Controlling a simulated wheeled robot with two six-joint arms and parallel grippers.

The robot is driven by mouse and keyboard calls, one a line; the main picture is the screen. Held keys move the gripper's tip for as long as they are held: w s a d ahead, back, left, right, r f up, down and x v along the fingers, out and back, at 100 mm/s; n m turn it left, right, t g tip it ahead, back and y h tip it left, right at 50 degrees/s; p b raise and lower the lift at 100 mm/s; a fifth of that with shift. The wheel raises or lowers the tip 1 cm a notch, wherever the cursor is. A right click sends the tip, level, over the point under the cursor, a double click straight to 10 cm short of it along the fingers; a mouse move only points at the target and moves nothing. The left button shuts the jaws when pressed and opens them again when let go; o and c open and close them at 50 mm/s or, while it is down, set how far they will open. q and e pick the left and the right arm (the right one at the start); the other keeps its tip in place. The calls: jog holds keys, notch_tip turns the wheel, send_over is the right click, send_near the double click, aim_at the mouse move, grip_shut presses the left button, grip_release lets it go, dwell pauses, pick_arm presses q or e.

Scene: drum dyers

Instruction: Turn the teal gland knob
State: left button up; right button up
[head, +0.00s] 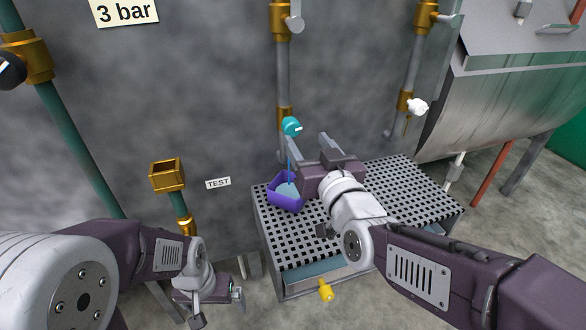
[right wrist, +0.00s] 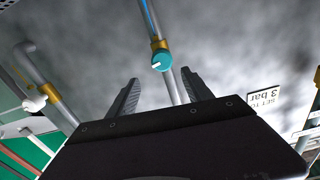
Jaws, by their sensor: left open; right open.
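The teal gland knob (head: 292,126) sits on the brass fitting of the middle vertical pipe, above the grated bench. In the right wrist view the teal knob (right wrist: 162,61) shows a white mark and lies beyond and between the fingers. My right gripper (head: 305,142) is open and empty, just below the knob and apart from it. Its two fingers also show in the right wrist view (right wrist: 160,90). My left gripper (head: 220,305) is low at the left, open and empty, far from the knob.
A purple tub (head: 287,204) stands on the black grate (head: 400,190), with a thin blue stream above it. A yellow knob (head: 326,289) is at the bench front. A white knob (head: 417,106) is on the right pipe. A brass funnel (head: 167,175) is on the left wall.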

aim_at(294, 130)
jog(key=x, duration=0.6)
jog(key=f+x, duration=0.1)
jog(key=x, duration=0.2)
jog(key=shift+s+a+b, duration=0.1)
jog(key=shift+a+b, duration=0.25)
jog(key=shift+a, duration=0.05)
grip_shut()
jog(key=shift+f+m+b, duration=0.25)
jog(key=shift+m+b, duration=0.65)
jog(key=shift+b, duration=0.2)
jog(key=shift+m+b, duration=0.4)
jog(key=shift+m, duration=0.3)
jog(key=shift+r+m, duration=0.25)
jog(key=shift+m, duration=0.25)
grip_release()
pick_arm(q)
notch_tip(294, 130, down, 5)
